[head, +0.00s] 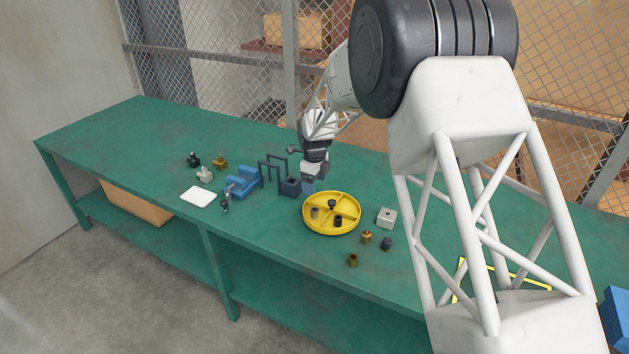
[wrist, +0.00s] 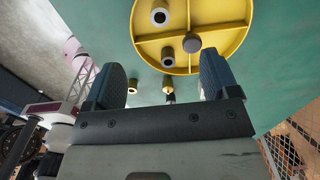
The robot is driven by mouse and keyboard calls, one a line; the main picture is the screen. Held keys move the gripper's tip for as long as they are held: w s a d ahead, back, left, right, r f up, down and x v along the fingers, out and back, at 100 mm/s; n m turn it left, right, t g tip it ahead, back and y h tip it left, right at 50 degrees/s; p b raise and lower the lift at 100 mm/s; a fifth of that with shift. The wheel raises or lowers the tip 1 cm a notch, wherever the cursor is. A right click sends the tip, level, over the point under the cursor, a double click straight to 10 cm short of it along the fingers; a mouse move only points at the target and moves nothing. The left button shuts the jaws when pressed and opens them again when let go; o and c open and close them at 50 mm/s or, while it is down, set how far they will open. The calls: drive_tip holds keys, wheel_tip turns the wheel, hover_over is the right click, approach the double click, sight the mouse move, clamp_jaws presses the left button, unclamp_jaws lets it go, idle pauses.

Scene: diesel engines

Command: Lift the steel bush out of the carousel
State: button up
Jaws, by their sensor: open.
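The carousel (head: 307,223) is a round yellow tray with dividers on the green bench, and its rim (wrist: 240,40) fills the top of the wrist view. A grey-tan hollow bush (head: 315,212), apparently the steel one, stands in its left compartment; it appears at the top of the wrist view (wrist: 160,16). My gripper (head: 308,186) is open and empty, beside the carousel's back-left rim. In the wrist view its two blue-grey fingers (wrist: 162,70) are spread apart.
A pale block (head: 386,217), brass parts (head: 367,237) and a dark part (head: 386,244) lie right of the carousel. A mesh fence runs behind the bench.

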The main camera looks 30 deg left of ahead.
sight(315, 209)
drive_tip(key=shift+f, duration=5.15)
drive_tip(key=shift+c, duration=0.2)
clamp_jaws()
drive_tip(key=shift+r, duration=0.15)
drive_tip(key=shift+r, duration=2.8)
